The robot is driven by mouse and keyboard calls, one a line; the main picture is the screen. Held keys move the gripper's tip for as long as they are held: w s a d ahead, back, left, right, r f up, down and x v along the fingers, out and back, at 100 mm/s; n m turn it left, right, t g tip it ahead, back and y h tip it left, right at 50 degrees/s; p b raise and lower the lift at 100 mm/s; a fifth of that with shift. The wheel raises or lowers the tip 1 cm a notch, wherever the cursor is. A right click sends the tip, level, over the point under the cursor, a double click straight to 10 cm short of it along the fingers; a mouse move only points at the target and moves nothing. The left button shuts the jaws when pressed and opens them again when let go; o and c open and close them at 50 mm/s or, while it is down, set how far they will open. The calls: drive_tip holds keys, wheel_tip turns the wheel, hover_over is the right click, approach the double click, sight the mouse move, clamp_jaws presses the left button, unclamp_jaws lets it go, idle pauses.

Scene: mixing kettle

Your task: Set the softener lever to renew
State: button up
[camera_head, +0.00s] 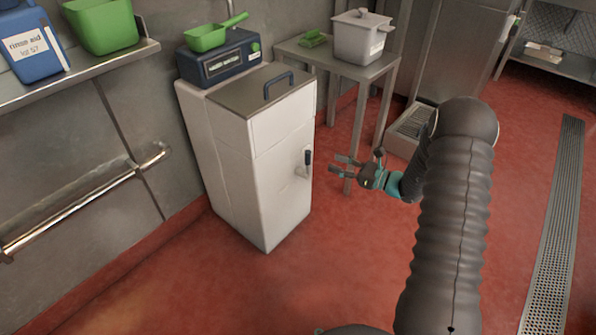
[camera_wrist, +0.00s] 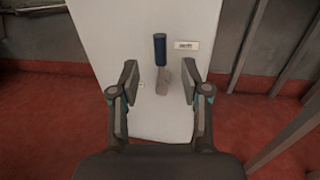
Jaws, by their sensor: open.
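The softener is a white cabinet (camera_head: 270,150) with a grey lid, standing by the wall left of centre in the head view. Its lever (camera_head: 308,158) has a dark grip on a pale mount on the side facing my gripper. In the wrist view the lever (camera_wrist: 160,50) shows a dark blue grip pointing up from a grey-beige base. A small white label (camera_wrist: 186,45) is right of the grip; its text is too small to read surely. My gripper (camera_head: 339,163) is open and empty, a little to the right of the lever and apart from it. In the wrist view its fingers (camera_wrist: 160,85) stand either side of the lever base.
A blue control box (camera_head: 218,65) with a green scoop stands behind the lid. A steel table (camera_head: 345,65) with a white lidded bin (camera_head: 361,37) is behind my gripper. A wall rail (camera_head: 85,200) runs at left. Red floor is clear in front.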

sight(308, 161)
drive_tip(key=shift+x, duration=5.2)
drive_tip(key=shift+a, duration=0.1)
drive_tip(key=shift+c, duration=0.2)
clamp_jaws()
